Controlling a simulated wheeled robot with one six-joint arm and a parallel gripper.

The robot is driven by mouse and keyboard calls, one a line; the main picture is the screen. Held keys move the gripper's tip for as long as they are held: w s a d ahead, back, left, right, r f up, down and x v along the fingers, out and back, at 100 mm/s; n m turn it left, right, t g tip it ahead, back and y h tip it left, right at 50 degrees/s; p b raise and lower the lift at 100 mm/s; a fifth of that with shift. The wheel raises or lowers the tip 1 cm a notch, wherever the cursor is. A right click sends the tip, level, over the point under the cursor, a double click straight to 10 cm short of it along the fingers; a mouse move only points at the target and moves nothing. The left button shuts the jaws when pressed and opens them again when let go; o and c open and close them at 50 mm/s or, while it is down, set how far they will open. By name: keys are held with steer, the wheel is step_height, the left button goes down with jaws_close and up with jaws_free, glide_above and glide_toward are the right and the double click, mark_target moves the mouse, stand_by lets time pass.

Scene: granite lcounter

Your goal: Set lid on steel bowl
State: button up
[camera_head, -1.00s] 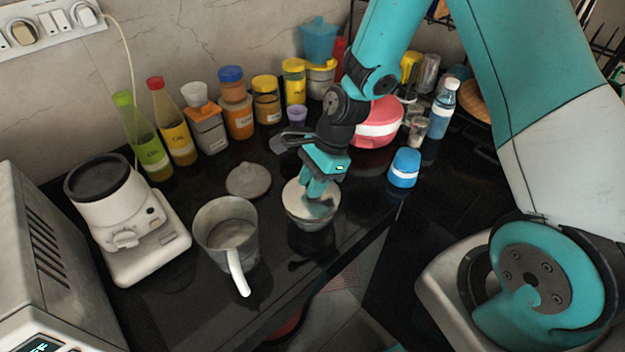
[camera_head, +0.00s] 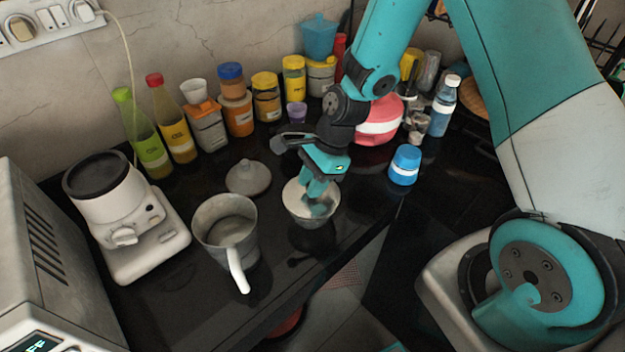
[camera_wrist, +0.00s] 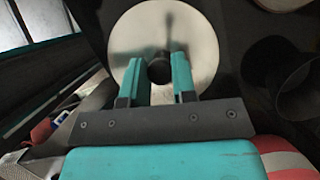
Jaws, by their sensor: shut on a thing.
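The steel bowl (camera_head: 312,222) stands on the black counter, below my gripper and partly hidden by it. A pale round lid (camera_head: 295,191) lies level over the bowl's mouth; I cannot tell whether its edge touches the rim all round. In the wrist view the lid (camera_wrist: 200,45) is a bright disc with a dark knob (camera_wrist: 159,71) at its middle. My gripper (camera_head: 318,198) points down at the lid, and its teal fingers (camera_wrist: 160,78) are shut on the knob from both sides. The bowl is hidden under the lid in the wrist view.
A steel pot with a white handle (camera_head: 237,270) stands left of the bowl, with a grey knobbed lid (camera_head: 248,178) behind it. Bottles and jars line the wall. The counter's front edge is close to the bowl.

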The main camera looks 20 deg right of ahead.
steer(key=shift+f+b, duration=0.35)
steer(key=shift+f, duration=0.3)
steer(key=o, duration=1)
steer(key=shift+r, duration=0.1)
steer(key=s+b+v, duration=0.1)
steer(key=v, duration=1.6)
steer(key=s+a+r+n, duration=0.2)
steer(key=s+a+n, duration=0.1)
steer(key=s+n, duration=0.3)
steer(key=s+a+r+n, duration=0.3)
steer(key=s+n, duration=0.3)
steer(key=n, duration=0.4)
steer(key=s+a+r+n, duration=0.2)
steer(key=s+a+n, duration=0.3)
steer(key=n, duration=0.3)
steer(key=shift+s+a+r, duration=0.25)
steer(key=shift+s+r, duration=0.05)
steer(key=shift+s, duration=0.25)
